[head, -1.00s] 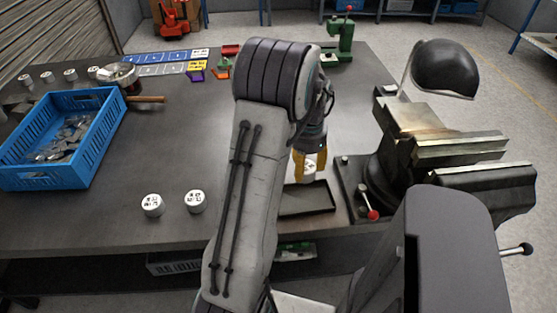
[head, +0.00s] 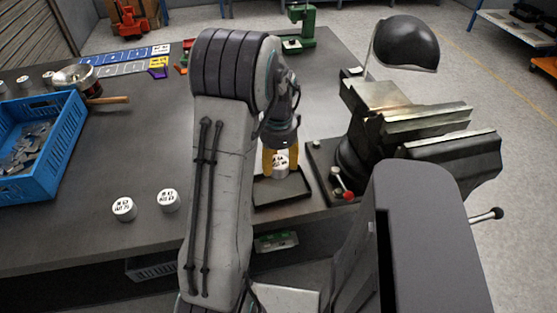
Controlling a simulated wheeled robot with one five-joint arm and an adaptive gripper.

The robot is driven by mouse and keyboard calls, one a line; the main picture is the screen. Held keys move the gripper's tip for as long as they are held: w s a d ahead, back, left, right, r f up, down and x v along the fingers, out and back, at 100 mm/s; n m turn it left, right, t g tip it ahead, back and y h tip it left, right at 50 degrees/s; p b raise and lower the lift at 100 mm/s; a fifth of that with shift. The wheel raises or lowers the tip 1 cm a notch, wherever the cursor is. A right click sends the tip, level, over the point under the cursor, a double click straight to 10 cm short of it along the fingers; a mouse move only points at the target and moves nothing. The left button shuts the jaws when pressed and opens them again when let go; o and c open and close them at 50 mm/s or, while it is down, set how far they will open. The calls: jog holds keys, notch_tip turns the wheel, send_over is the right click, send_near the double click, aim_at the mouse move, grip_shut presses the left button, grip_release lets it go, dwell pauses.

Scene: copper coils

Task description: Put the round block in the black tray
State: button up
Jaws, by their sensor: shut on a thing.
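My gripper (head: 281,161), with yellow fingers, is shut on a round white block (head: 281,169) with dark printing on it. The block is at the black tray (head: 283,200), a shallow rectangular tray near the table's front edge. In the picture the block overlaps the tray's back part. I cannot tell whether it touches the tray floor or is held just above it. Two similar round white blocks (head: 124,209) and (head: 168,200) stand on the table to the left of my arm.
A large vise (head: 405,140) with a red-knobbed lever stands just right of the tray.

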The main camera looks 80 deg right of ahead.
jog(key=shift+f+b, duration=2)
jog(key=shift+f, duration=0.85)
jog(key=shift+f+b, duration=0.5)
jog(key=shift+f, duration=0.05)
jog(key=o, duration=1.3)
jog(key=shift+r, duration=0.1)
jog(key=shift+r+p, duration=2.75)
jog(key=shift+r, duration=0.65)
